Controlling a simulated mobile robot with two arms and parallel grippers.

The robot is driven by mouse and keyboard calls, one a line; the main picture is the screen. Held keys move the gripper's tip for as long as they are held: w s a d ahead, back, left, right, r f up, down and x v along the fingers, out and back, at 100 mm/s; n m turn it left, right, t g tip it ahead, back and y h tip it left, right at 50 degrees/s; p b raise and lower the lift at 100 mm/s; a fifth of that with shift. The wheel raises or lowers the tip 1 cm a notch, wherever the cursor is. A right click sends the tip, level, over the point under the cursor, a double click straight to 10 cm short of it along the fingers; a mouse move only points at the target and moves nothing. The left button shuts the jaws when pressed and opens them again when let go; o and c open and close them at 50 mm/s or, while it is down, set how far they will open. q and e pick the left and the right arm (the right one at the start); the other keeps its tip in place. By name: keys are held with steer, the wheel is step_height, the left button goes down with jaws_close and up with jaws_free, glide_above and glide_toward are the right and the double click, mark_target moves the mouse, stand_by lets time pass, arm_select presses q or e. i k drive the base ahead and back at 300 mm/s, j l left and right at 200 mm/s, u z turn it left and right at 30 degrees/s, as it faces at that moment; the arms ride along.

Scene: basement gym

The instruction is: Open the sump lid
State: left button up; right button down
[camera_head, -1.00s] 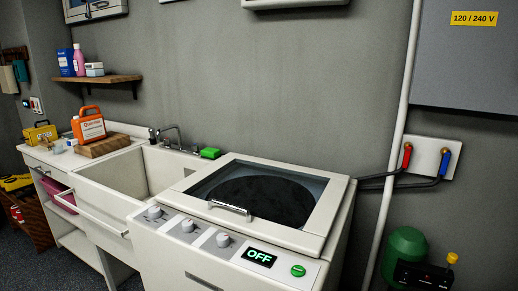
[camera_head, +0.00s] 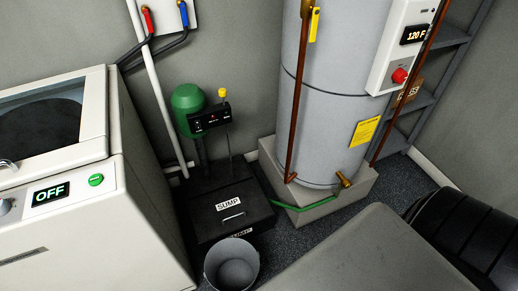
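The sump (camera_head: 207,238) is a low black box on the floor between the washer and the water heater. Its lid (camera_head: 230,212) is black, carries a white SUMP label and a small light handle (camera_head: 233,217), and lies closed. A second SUMP label on the front is partly hidden by a grey bucket. A green pump (camera_head: 188,97) with a black control box (camera_head: 210,119) and a yellow knob stands behind the lid. Neither of my grippers is in view.
The grey bucket (camera_head: 232,265) stands right in front of the sump. A white washer (camera_head: 75,225) is at left. A grey water heater (camera_head: 335,90) stands on a pale plinth (camera_head: 320,208) at right, with a green hose (camera_head: 305,207) at its base. A grey flat surface (camera_head: 370,255) fills the lower right.

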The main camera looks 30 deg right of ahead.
mark_target(229, 206)
steer(key=z, duration=0.75)
